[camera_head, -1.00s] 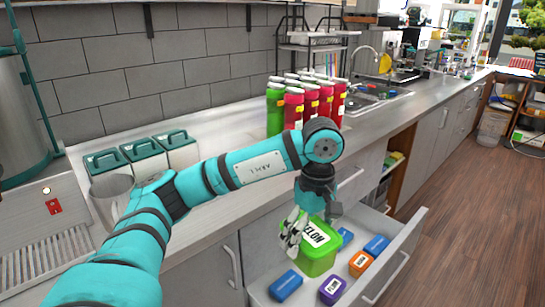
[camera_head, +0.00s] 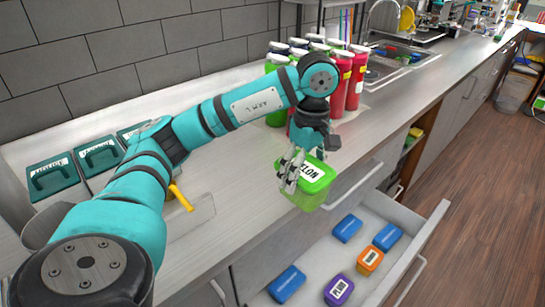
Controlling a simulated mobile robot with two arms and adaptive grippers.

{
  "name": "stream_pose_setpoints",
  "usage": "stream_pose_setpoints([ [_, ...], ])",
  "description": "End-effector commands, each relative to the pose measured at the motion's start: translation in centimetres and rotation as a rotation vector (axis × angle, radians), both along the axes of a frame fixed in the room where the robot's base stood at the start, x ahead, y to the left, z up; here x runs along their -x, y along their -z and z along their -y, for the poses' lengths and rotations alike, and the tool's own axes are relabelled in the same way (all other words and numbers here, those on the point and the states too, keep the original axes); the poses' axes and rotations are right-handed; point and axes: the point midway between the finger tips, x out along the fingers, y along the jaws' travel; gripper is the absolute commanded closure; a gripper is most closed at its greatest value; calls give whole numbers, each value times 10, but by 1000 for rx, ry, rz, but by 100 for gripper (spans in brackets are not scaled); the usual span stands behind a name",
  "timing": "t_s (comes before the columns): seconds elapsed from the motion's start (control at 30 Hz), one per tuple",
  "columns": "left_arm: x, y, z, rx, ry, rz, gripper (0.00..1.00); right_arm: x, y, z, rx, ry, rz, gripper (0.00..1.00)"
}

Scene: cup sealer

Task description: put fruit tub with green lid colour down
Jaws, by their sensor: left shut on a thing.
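The fruit tub with the green lid (camera_head: 316,177) has a white label with dark letters, partly covered by my fingers. My left gripper (camera_head: 291,172) is shut on it from above. The tub hangs in the air near the front edge of the counter (camera_head: 225,200), above and to the left of the open drawer (camera_head: 318,262). Its body under the lid is a clear green and mostly upright. My right gripper is not in view.
The open drawer holds several small tubs with blue, purple (camera_head: 339,289) and orange (camera_head: 369,261) lids. Several red and green bottles (camera_head: 352,82) stand on the counter behind my arm. Teal-lidded containers (camera_head: 52,176) stand at the left.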

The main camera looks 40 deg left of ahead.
Motion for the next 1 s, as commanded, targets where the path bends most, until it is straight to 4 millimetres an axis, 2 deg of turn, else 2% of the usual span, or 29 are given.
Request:
stream_pose_setpoints([
  [0.3, -26, 3, -76, -1, -11, -2, 68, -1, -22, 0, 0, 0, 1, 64],
  [0.5, -42, 8, -120, -2, -9, -1, 68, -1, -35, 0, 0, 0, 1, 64],
  [0.63, -48, 11, -136, 0, -5, 0, 68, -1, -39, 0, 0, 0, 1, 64],
  [0.77, -50, 15, -142, -1, -3, 0, 68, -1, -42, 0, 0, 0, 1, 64],
  [1.0, -50, 44, -142, -1, -1, -2, 68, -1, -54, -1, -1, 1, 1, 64],
])
